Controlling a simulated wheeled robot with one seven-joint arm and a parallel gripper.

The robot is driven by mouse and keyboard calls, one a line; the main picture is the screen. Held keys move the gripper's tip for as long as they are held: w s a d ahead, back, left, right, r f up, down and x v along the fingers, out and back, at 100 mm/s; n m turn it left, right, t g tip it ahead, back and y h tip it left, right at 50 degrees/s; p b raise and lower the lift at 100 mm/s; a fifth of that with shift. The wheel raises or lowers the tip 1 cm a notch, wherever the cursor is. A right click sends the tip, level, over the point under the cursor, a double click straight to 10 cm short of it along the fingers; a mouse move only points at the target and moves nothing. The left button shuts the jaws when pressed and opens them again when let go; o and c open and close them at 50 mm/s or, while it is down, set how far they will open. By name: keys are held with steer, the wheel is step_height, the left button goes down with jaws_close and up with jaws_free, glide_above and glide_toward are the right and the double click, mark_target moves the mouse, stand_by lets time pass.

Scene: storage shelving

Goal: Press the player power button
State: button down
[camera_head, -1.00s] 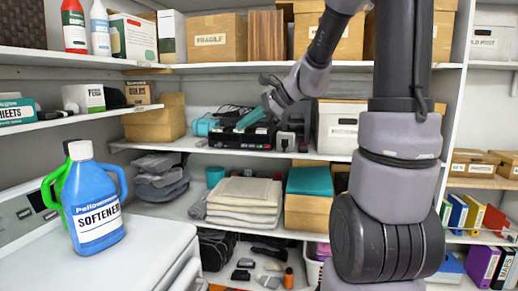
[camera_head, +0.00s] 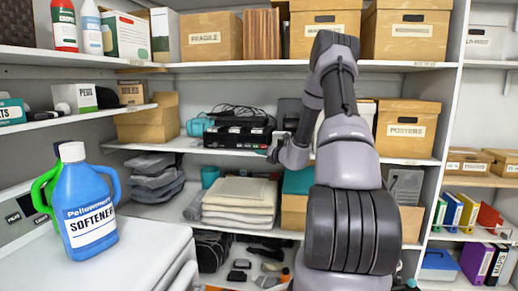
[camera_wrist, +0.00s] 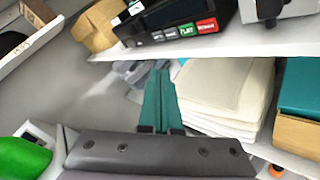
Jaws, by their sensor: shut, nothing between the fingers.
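The player (camera_head: 237,137) is a black box on the middle shelf in the head view, with a dark cable on top. In the wrist view the player (camera_wrist: 180,20) is at the top, cut by the frame edge. Its front has a row of small buttons, with a green PLAY button (camera_wrist: 187,30) and a red button (camera_wrist: 207,25) at the right end. The red label is too small to read surely. My gripper (camera_wrist: 161,70) has teal fingers closed together and empty. In the wrist view the fingertips appear below the player's front, apart from the buttons.
Folded cream towels (camera_head: 240,203) are stacked on the shelf below, beside grey folded cloths (camera_head: 155,178). The middle shelf's edge (camera_wrist: 260,46) runs under the player. A blue softener bottle (camera_head: 85,203) stands on the white machine at left. A POSTERS box (camera_head: 405,129) is at right.

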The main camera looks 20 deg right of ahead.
mark_target(264, 148)
steer(key=shift+w+d+f, duration=0.1)
steer(key=shift+d+f, duration=0.1)
steer(key=shift+w+d, duration=0.8)
steer(key=shift+w, duration=0.4)
steer(key=shift+w+d, duration=0.85)
steer(key=shift+w, duration=0.4)
steer(key=shift+w+d, duration=0.8)
steer(key=shift+w, duration=0.4)
steer(key=shift+w, duration=0.1)
steer(key=shift+w+d, duration=0.2)
steer(key=shift+w, duration=0.05)
steer(key=shift+w+d, duration=0.2)
steer(key=shift+w, duration=0.1)
steer(key=shift+s, duration=0.1)
stand_by(0.4)
steer(key=shift+s+a, duration=0.4)
steer(key=shift+s, duration=0.15)
